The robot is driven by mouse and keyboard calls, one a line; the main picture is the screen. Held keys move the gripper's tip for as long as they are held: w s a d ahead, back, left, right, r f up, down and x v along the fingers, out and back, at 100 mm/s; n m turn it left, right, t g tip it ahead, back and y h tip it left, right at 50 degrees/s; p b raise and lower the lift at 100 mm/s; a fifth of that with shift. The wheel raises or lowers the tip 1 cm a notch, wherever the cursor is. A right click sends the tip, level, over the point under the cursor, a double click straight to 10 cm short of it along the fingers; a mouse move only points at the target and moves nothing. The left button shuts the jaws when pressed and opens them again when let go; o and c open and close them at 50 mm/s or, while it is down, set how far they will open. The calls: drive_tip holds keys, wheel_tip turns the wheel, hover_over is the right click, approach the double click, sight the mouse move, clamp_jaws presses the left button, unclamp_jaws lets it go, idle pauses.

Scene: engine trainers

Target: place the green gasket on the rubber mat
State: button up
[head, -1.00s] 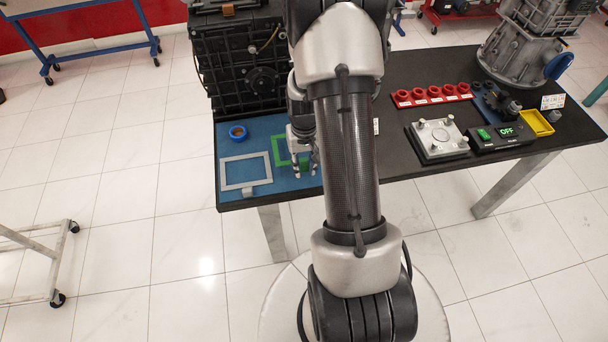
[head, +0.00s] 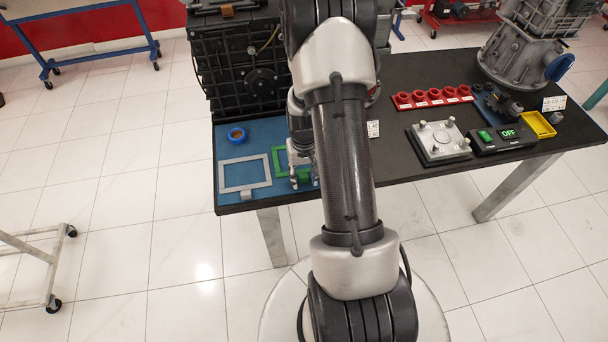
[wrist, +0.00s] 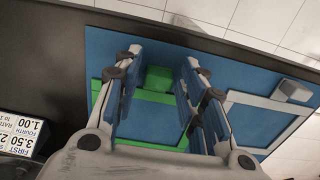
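The green gasket (head: 279,163) is a rectangular frame with a raised tab, lying on the blue mat (head: 228,199) at the table's left end. The tab (wrist: 158,79) shows between my fingers in the wrist view. My gripper (wrist: 161,64) is open, with one finger on each side of the tab and a visible gap to each. In the head view my gripper (head: 303,183) is low over the mat's right part, and my arm hides part of the gasket.
A black engine block (head: 240,65) stands behind the mat. A price-like label card (wrist: 22,131) is beside my gripper.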

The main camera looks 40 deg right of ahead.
drive_tip(key=shift+o, duration=0.5)
drive_tip(key=w+a+r+n+p, duration=0.1)
drive_tip(key=a+r+p, duration=0.1)
drive_tip(key=r, duration=0.8)
drive_tip(key=a+r+p, duration=0.2)
drive_tip(key=r+p, duration=0.1)
drive_tip(key=r, duration=0.7)
drive_tip(key=s+a+r+n+t, duration=0.2)
drive_tip(key=s+a+r, duration=0.1)
drive_tip(key=a+r, duration=0.7)
drive_tip(key=s+a+r+n+t, duration=0.2)
drive_tip(key=s+a+r, duration=0.5)
drive_tip(key=s, duration=0.5)
drive_tip(key=shift+a+r+n+t, duration=0.3)
drive_tip(key=shift+a+n, duration=0.4)
drive_tip(key=shift+a, duration=0.35)
